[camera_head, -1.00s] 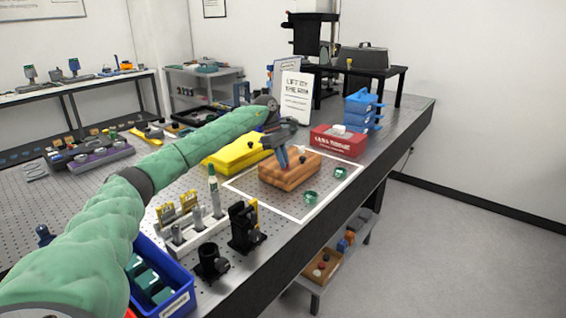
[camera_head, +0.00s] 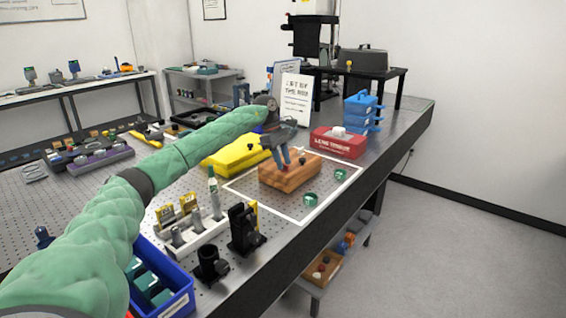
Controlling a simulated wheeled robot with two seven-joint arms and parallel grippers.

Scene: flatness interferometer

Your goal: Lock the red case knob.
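An orange-brown wooden case (camera_head: 291,177) lies inside a white outlined rectangle on the perforated bench top. A small dark knob (camera_head: 302,158) stands on its top, toward the right. My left gripper (camera_head: 285,160) points down at the top of the case, left of the dark knob. A small reddish spot shows at its fingertips; it may be the red knob, mostly hidden by the fingers. The gap between the fingers is too small to read. My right gripper is not in view.
A black mount (camera_head: 244,230) and a white rack stand in front. The bench edge is close on the right.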

